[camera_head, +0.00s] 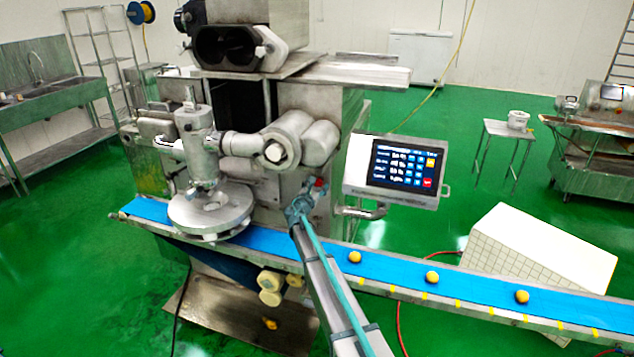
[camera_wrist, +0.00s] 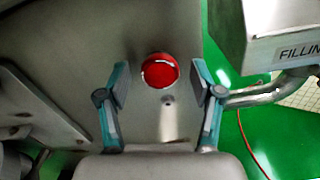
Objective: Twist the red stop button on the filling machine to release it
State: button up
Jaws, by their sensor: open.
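The red stop button (camera_wrist: 159,71) is a round red knob on the grey metal face of the filling machine (camera_wrist: 110,30). In the head view a small bit of red (camera_head: 320,183) shows just beyond my gripper (camera_head: 303,203). In the wrist view my gripper (camera_wrist: 163,84) is open, with one teal-edged finger on each side of the button. There is a visible gap between the button and each finger pad. How far the fingertips are from the machine face is hard to tell.
A control screen (camera_head: 402,168) on a bent pipe arm stands right of the button. The blue conveyor belt (camera_head: 390,270) carries several yellow balls and runs under my arm. The filling head and round plate (camera_head: 210,210) are to the left.

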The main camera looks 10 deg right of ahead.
jog(key=shift+w+d, duration=0.15)
jog(key=shift+w, duration=0.25)
jog(key=c, duration=1.2)
jog(key=shift+o, duration=0.2)
